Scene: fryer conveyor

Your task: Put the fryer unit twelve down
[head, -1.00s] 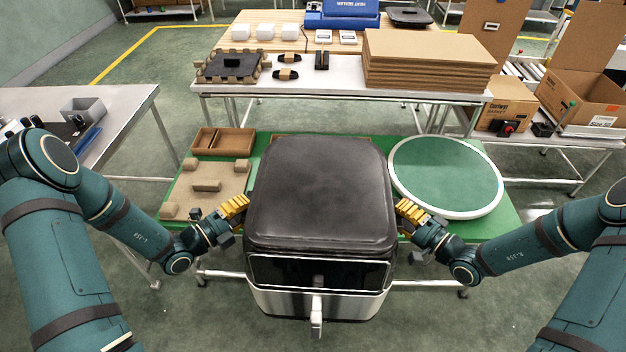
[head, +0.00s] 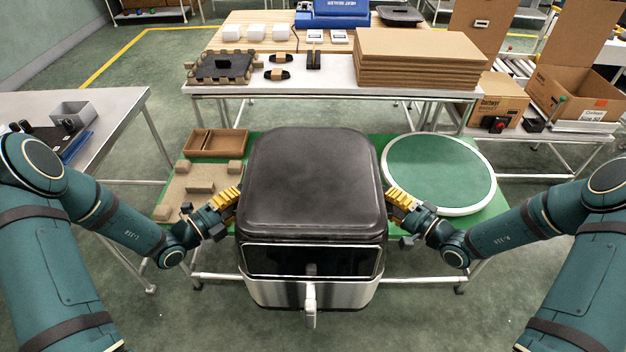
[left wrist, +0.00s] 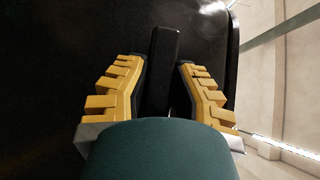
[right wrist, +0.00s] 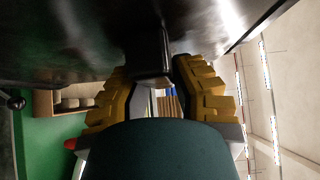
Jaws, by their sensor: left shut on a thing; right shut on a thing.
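The fryer unit (head: 310,185) is a large black box with a silver front and a handle, upright in the middle of the head view. Its body covers the middle of the green-topped table (head: 262,150) and its front overhangs the near edge. My left gripper (head: 232,194) is shut on a black grip on the fryer's left side; this grip (left wrist: 162,70) shows between the fingers in the left wrist view. My right gripper (head: 392,194) is shut on the matching right grip (right wrist: 148,55). The fryer's underside is hidden, so I cannot tell whether it touches the table.
A round green disc with a white rim (head: 440,172) lies right of the fryer. A brown divided tray (head: 215,143) and a cardboard insert (head: 190,185) lie left. Behind stands a bench with stacked cardboard (head: 415,60). A grey side table (head: 120,110) is at left.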

